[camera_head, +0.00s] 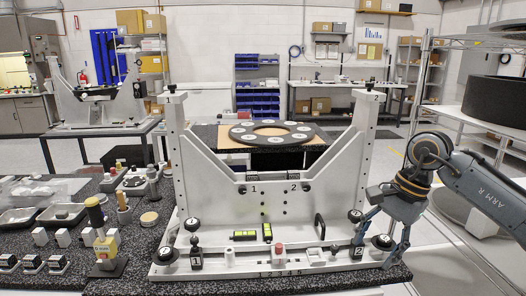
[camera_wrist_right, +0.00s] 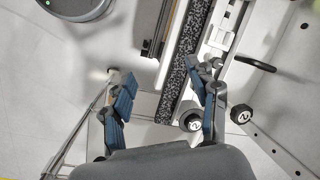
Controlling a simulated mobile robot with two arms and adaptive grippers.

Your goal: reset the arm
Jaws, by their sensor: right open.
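My right gripper (camera_head: 374,252) hangs pointing down at the right end of the white mirror fixture (camera_head: 225,180), close to its round black knobs (camera_head: 382,242). In the right wrist view the fingers of this gripper (camera_wrist_right: 166,80) are spread wide with nothing between the pads. The speckled table edge (camera_wrist_right: 180,75) and the fixture's side (camera_wrist_right: 262,75) lie below. My left gripper is in neither view.
The dark speckled table (camera_head: 130,278) holds metal trays (camera_head: 62,214), a yellow-topped tool (camera_head: 103,240) and several small blocks on the left. A black ring (camera_head: 270,133) shows behind the fixture. A wire shelf (camera_head: 470,110) stands at right. Open floor (camera_head: 440,235) lies right of the table.

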